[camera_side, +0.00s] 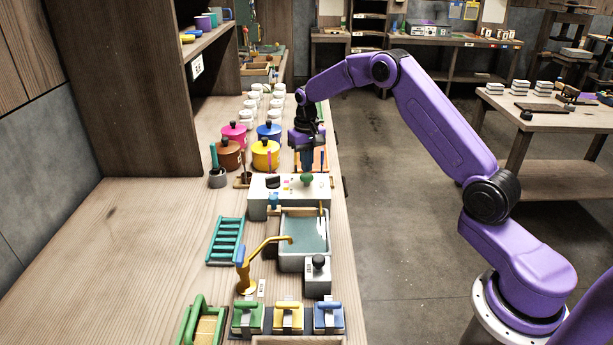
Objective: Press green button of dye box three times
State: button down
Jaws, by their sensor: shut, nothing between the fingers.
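The dye box seems to be the pale grey box (258,207) with small coloured parts on its top, behind the sink basin. A dark green round button (307,181) stands on the right part of its top. My gripper (307,168) points straight down over this green button, shut and empty. The fingertips are right at or just above the button. I cannot tell whether they touch it or whether it is pressed down.
Pink, blue, brown and yellow lidded pots (265,154) stand behind the box, with white cups (254,103) farther back. The left tabletop is clear.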

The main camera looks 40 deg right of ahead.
jog(key=shift+f, duration=0.15)
jog(key=shift+f, duration=1.3)
jog(key=shift+r, duration=0.85)
jog(key=shift+f, duration=0.15)
jog(key=shift+f, duration=0.7)
jog(key=shift+r, duration=0.85)
jog(key=shift+f, duration=0.15)
